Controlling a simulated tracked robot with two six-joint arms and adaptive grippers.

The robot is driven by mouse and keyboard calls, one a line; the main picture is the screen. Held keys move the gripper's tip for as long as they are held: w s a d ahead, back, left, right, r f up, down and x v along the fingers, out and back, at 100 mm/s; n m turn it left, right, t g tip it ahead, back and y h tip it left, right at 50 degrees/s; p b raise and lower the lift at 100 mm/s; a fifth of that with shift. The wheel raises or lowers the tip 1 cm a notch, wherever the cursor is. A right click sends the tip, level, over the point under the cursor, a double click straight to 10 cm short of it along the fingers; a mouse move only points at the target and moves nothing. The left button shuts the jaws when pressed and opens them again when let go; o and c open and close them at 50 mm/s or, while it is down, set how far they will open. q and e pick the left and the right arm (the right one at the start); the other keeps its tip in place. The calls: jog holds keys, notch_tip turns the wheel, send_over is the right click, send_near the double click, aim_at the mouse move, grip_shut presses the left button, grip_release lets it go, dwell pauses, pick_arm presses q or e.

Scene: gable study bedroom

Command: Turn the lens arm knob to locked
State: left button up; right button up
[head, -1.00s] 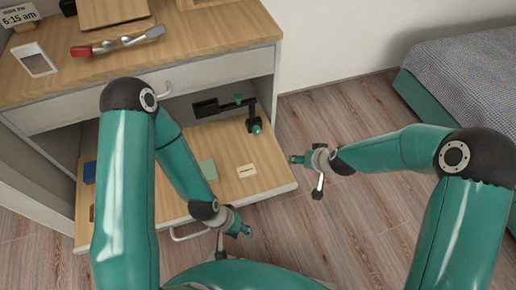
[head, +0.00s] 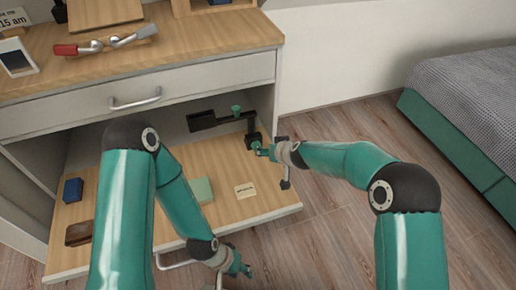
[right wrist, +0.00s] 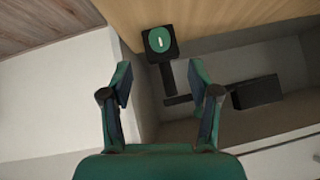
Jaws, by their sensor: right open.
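The lens arm is a black jointed arm (head: 208,119) on the right part of the pulled-out wooden shelf, with a green piece (head: 237,110) on top. In the right wrist view a round green knob (right wrist: 159,40) with a short white mark sits on a black block. The mark runs nearly up and down in that picture. My right gripper (right wrist: 165,78) is open and empty, its fingers either side below the knob, apart from it. In the head view the right gripper (head: 262,150) hides part of the lens arm's base. My left gripper (head: 240,269) is low, by the shelf's front; its jaws are unclear.
The shelf (head: 225,222) also holds a blue block (head: 73,190), a brown item (head: 79,233), a green block (head: 201,190) and a cream card (head: 245,190). A closed drawer (head: 190,85) is above. A bed (head: 470,110) stands at right; floor between is clear.

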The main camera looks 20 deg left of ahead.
jog(key=p, duration=0.3)
send_over(260, 159)
notch_tip(260, 159, down, 6)
jog(key=shift+s, duration=0.1)
jog(key=shift+x, duration=0.9)
jog(key=shift+c, duration=0.3)
